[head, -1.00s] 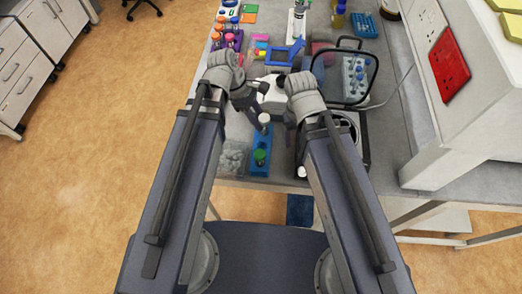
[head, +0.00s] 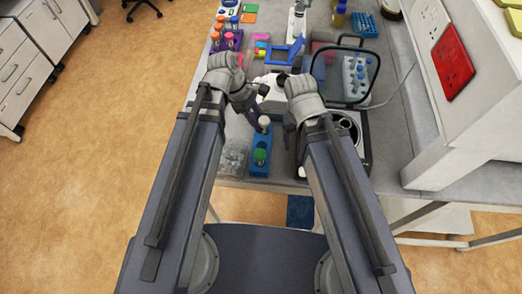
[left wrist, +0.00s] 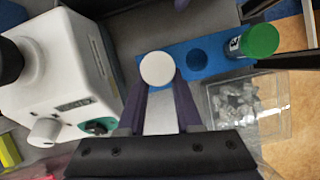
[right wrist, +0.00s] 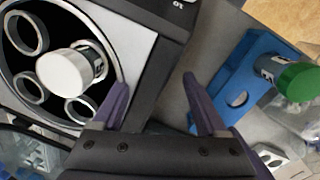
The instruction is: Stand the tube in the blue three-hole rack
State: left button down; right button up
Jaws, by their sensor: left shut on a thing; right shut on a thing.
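The blue three-hole rack (head: 259,171) stands near the bench's front edge; it also shows in the left wrist view (left wrist: 217,53). A green-capped tube (left wrist: 258,40) stands in its near end, and the middle hole is empty. My left gripper (left wrist: 160,80) is shut on a white-capped tube (left wrist: 157,68), which is at the rack's far end. The cap hides the hole below, so I cannot tell how deep the tube sits.
A centrifuge (head: 345,125) is right of the rack; another white-capped tube (right wrist: 66,73) sits in its rotor. A clear box (head: 234,156) of small pieces lies left of the rack. A white device (left wrist: 62,70) stands beyond the rack.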

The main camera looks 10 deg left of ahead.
jog(key=shift+a, duration=0.1)
pick_arm(q)
jog(key=c, duration=0.5)
grip_release()
pick_arm(e)
jog(key=shift+w, duration=0.1)
pick_arm(q)
notch_tip(320, 180, up, 18)
jog(key=p, duration=1.8)
jog(key=w+d+n, duration=0.1)
jog(key=w, duration=0.3)
jog(key=w+d+n+t, duration=0.1)
jog(key=w+d, duration=0.1)
jog(key=w, duration=0.2)
jog(key=w+d+n, duration=0.1)
jog(key=w+n, duration=0.1)
jog(key=w, duration=0.2)
jog(key=shift+w+d+f+t, duration=0.1)
jog(key=shift+d+f+t, duration=0.2)
jog(key=shift+d, duration=0.1)
pick_arm(e)
notch_tip(320, 180, up, 18)
jog(key=shift+f, duration=0.2)
